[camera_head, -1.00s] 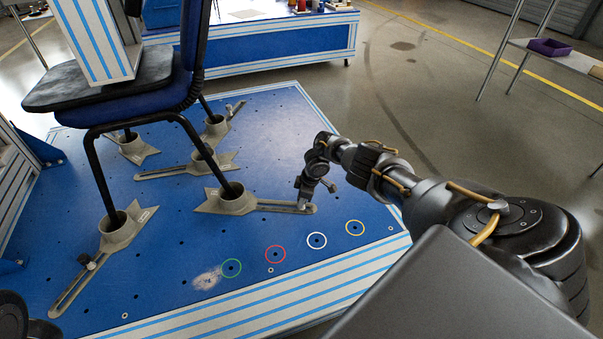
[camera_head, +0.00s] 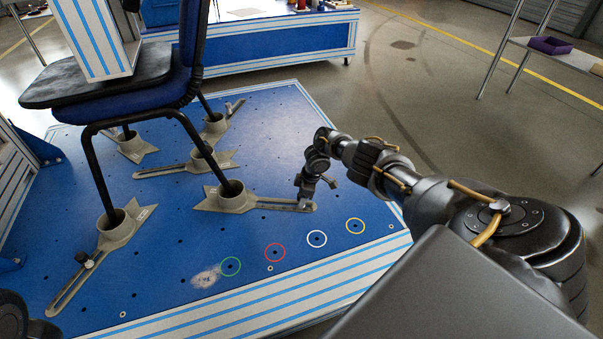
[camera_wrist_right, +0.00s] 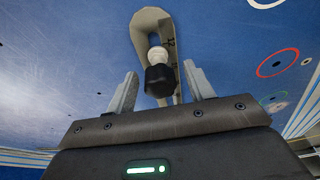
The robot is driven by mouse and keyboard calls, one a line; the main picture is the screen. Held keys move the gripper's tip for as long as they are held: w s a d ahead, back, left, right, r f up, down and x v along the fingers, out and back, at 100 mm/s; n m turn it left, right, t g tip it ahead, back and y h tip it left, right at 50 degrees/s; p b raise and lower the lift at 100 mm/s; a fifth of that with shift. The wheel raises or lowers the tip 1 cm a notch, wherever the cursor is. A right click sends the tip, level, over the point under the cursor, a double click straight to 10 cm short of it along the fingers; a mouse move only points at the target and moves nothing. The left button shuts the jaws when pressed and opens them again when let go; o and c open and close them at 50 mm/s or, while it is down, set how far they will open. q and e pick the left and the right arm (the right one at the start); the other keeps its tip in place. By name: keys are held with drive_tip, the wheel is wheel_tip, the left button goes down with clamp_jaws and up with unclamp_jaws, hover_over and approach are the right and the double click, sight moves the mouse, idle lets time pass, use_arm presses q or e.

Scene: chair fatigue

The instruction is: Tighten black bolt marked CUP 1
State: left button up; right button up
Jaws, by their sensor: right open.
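A black bolt (camera_wrist_right: 160,79) with a pale shank stands at the slotted arm of a cup foot, its black head toward me. My right gripper (camera_wrist_right: 163,84) is open, with one finger on each side of the bolt head and visible gaps. In the head view my right gripper (camera_head: 306,203) is at the outer end of the slotted arm of the front right cup (camera_head: 232,197) and hides the bolt. Any CUP 1 marking is too small to read. My left gripper is not in view.
A chair (camera_head: 85,90) stands with its legs in the cups on the blue platform (camera_head: 260,150). Another black bolt (camera_head: 86,261) sits on the front left cup's slotted arm. Coloured rings, including a red one (camera_head: 275,253), mark the clear front area.

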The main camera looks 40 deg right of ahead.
drive_tip(key=shift+f+n+b, duration=0.2)
drive_tip(key=shift+n+b, duration=0.9)
drive_tip(key=shift+b, duration=0.4)
drive_tip(key=shift+r+n+g+b, duration=0.1)
drive_tip(key=shift+n+g+b, duration=0.2)
drive_tip(key=shift+b, duration=0.05)
drive_tip(key=shift+r, duration=0.1)
